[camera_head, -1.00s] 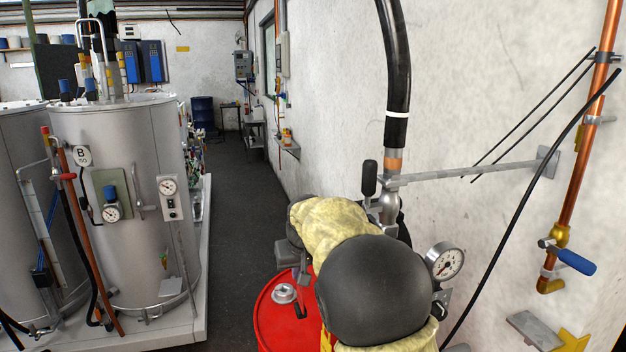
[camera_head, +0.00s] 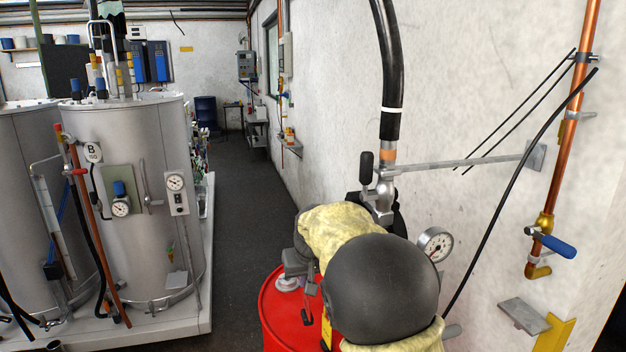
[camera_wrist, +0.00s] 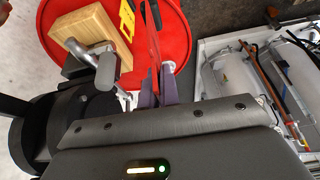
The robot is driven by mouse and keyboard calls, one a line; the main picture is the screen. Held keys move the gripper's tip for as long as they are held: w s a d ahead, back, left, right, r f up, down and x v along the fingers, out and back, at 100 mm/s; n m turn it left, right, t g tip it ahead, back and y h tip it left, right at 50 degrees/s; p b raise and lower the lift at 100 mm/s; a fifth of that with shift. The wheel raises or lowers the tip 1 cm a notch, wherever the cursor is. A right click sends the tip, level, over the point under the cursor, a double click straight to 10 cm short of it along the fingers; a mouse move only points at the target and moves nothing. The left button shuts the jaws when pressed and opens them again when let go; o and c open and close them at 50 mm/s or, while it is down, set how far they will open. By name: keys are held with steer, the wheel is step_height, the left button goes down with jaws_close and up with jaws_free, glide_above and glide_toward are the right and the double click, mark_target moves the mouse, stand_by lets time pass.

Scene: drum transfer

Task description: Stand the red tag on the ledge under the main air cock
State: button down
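In the wrist view the red tag (camera_wrist: 156,76) shows nearly edge-on between the two fingers of my gripper (camera_wrist: 158,95), which look closed on it. A black forked piece extends from its far end. In the head view my gripper (camera_head: 299,264) is above the red drum (camera_head: 275,313). The tag's red is hard to separate there from the drum. The main air cock, with its blue handle (camera_head: 556,246), sits on the copper pipe at the right wall. A grey ledge (camera_head: 524,315) juts out below it and looks bare. My gripper is well left of the ledge.
Metal tanks (camera_head: 140,210) stand at left. A wooden block (camera_wrist: 88,36) lies near my gripper in the wrist view.

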steer(key=s+d+f+m, duration=0.1)
steer(key=s+d+f, duration=0.2)
steer(key=d+f, duration=0.5)
steer(key=s+d+f+m+h, duration=0.1)
steer(key=s+d+f, duration=0.2)
steer(key=f, duration=0.9)
steer(key=s+d+f+m, duration=0.1)
steer(key=s+d+f, duration=0.2)
steer(key=d+f, duration=0.5)
step_height(320, 180, down, 12)
steer(key=a+b, duration=0.2)
steer(key=b, duration=0.8)
steer(key=shift+w, duration=0.25)
steer(key=s+f, duration=0.4)
steer(key=f, duration=0.1)
steer(key=shift+f, duration=0.3)
steer(key=shift+s, duration=0.1)
